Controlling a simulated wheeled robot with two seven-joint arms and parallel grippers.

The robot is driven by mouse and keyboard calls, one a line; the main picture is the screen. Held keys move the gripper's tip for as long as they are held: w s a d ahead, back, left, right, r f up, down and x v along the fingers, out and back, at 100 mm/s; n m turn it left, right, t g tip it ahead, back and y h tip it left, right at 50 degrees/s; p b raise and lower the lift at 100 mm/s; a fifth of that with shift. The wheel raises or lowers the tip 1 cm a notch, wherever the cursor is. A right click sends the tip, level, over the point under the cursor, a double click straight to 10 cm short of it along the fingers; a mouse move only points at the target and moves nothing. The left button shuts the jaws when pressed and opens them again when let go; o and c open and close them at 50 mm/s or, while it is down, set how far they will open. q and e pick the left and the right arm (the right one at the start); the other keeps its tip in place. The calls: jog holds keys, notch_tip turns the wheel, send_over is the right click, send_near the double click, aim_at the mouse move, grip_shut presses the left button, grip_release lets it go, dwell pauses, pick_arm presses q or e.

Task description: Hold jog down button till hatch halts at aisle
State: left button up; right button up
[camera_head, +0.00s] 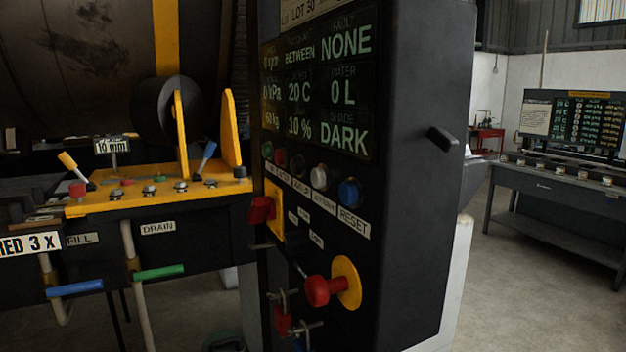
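A dark control cabinet (420,190) stands in the middle of the head view. Its lit display (316,90) reads BETWEEN at top centre, with FAULT NONE beside it. Below is a row of round buttons: a green button (267,149), a red button (280,157), a dark button (298,165), a white button (319,177) and a blue button (349,191) above the label RESET. The other labels are too small to read surely, so I cannot tell which is jog down. No hatch is clearly identifiable. Neither gripper is in view.
A red knob (320,290) on a yellow disc and a red rotary handle (262,210) jut from the cabinet front. A black handle (442,139) sticks out of its side. Left is a yellow lever panel (150,198). Open floor (520,285) and a workbench (560,195) lie right.

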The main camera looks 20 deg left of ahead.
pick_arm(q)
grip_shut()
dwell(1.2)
